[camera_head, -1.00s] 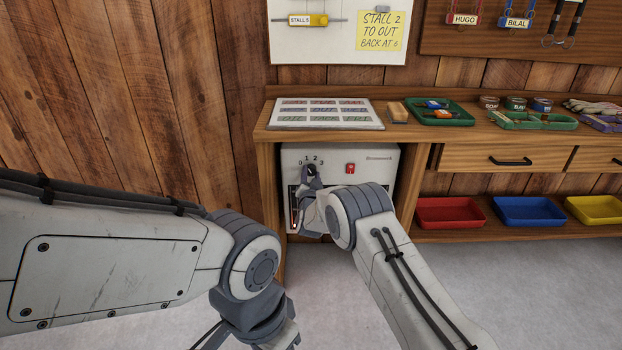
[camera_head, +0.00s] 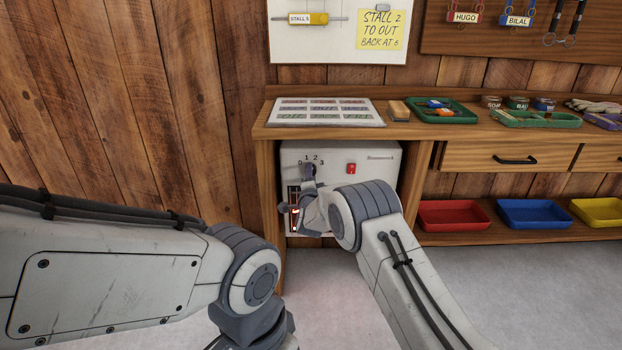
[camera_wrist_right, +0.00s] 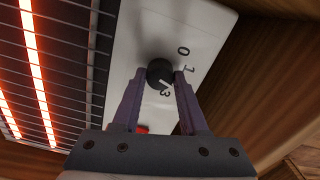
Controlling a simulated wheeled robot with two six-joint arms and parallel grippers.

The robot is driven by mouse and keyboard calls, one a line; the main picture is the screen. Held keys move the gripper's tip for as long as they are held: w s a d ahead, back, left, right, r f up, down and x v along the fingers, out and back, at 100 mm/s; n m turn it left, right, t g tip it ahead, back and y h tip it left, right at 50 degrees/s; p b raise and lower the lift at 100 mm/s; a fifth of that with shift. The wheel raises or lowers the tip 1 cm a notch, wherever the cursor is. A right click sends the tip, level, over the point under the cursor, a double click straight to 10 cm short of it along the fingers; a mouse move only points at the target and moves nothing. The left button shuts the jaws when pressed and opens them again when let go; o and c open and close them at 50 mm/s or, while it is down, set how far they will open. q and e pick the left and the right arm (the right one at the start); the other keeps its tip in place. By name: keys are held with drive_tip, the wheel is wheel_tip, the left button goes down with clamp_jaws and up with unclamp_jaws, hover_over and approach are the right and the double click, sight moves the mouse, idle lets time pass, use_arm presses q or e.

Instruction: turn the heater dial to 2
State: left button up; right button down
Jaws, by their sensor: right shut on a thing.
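The white heater (camera_head: 340,158) stands under the bench, with a dial marked 0, 1, 2, 3 on its front. In the head view my right gripper (camera_head: 308,176) is at the dial and hides most of it. In the right wrist view its two fingers (camera_wrist_right: 160,82) are shut on the sides of the black dial (camera_wrist_right: 157,70). The 0, 1 and 3 show there; the 2 is hidden behind a finger. I cannot tell exactly which number the pointer marks. My left arm comes in from the left; its gripper fingers are out of the picture.
The heater's grille bars (camera_wrist_right: 38,75) glow orange beside the dial. A red switch (camera_head: 350,168) is right of the dial. The wooden bench (camera_head: 262,122) stands over the heater. Red (camera_head: 452,214), blue (camera_head: 532,212) and yellow (camera_head: 600,210) trays sit on the low shelf.

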drive_tip(key=shift+m, duration=0.4)
drive_tip(key=shift+f, duration=0.1)
drive_tip(key=shift+c, duration=2.2)
unclamp_jaws()
drive_tip(key=s+p, duration=0.3)
drive_tip(key=s, duration=0.7)
drive_tip(key=shift+s, duration=0.3)
